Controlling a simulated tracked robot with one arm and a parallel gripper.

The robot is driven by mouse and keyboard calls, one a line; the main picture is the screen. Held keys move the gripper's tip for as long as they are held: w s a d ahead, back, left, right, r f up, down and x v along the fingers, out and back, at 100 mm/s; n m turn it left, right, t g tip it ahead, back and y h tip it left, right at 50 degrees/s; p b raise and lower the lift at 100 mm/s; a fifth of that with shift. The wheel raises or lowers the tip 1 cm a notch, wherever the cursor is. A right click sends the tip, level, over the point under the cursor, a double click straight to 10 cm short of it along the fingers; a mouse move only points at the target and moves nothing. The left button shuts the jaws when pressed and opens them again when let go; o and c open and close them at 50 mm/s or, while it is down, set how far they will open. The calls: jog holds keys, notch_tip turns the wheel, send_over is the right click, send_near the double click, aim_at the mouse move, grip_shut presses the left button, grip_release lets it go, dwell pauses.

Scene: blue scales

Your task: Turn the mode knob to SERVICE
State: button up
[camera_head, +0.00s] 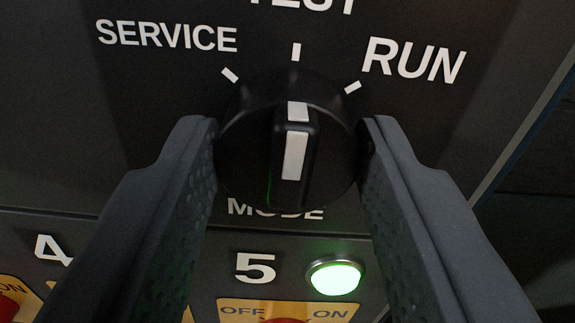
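The mode knob (262,165) is a round black dial with a raised grip bar and a white pointer stripe. The stripe points up at the tick under TEST (300,4), whose top is cut off by the frame. The SERVICE label (167,36) and its tick are at the upper left, and RUN (413,61) is at the upper right. My gripper (288,125) has one dark finger on each side of the knob, with the fingertips close beside its rim. I cannot tell whether the fingers press on it.
Below the knob are the MODE label (246,208), partly hidden, and a lit green lamp (335,276) beside the number 5. Yellow OFF/ON plates (240,309) with red parts lie along the bottom. The panel's right edge (520,130) runs diagonally.

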jog(key=shift+n+b, duration=0.4)
jog(key=shift+f+n, duration=0.1)
jog(key=shift+n, duration=0.2)
jog(key=n+b, duration=0.4)
jog(key=shift+a, duration=0.1)
jog(key=shift+n+b, duration=1.35)
jog(key=shift+n, duration=0.95)
jog(key=o, duration=1)
jog(key=shift+a, duration=0.15)
